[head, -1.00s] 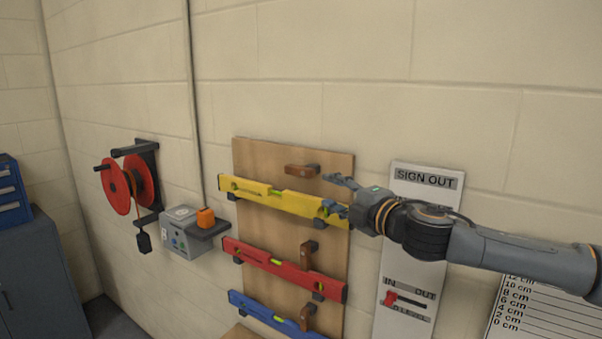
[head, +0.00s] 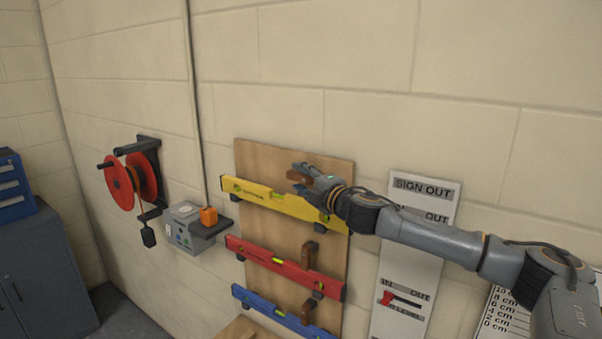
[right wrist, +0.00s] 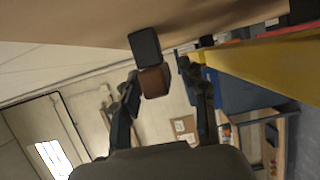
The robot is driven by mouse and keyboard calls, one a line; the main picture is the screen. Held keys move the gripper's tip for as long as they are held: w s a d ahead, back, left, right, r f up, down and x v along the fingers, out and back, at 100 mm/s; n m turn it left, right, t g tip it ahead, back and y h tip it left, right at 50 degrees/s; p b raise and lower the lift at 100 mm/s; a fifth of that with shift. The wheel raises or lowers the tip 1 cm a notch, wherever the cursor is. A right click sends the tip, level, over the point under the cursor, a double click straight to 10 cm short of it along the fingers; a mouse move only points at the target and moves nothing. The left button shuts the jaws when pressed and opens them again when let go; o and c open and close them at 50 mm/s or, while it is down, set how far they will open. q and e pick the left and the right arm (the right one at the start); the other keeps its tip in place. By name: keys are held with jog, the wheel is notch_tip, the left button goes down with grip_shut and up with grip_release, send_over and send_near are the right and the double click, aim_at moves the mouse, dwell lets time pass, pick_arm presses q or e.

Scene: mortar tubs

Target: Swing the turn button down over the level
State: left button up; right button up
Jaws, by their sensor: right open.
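The yellow level (head: 255,194) lies across the top of the wooden board, resting on its holders. The brown turn button (head: 294,175) above it is partly hidden by my right gripper (head: 299,177); before, it showed lying sideways. In the right wrist view the turn button (right wrist: 153,83) and its dark pivot (right wrist: 145,47) show between the two spread fingers of the right gripper (right wrist: 158,78). The gripper is open around the button, with gaps on both sides. The yellow level (right wrist: 265,62) shows to the right there. My left gripper is not in view.
A sign-out panel (head: 405,265) is right of the board (head: 250,156). A grey box (head: 185,228) and red reel (head: 125,185) are left.

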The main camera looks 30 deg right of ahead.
jog(key=shift+w, duration=0.15)
grip_shut()
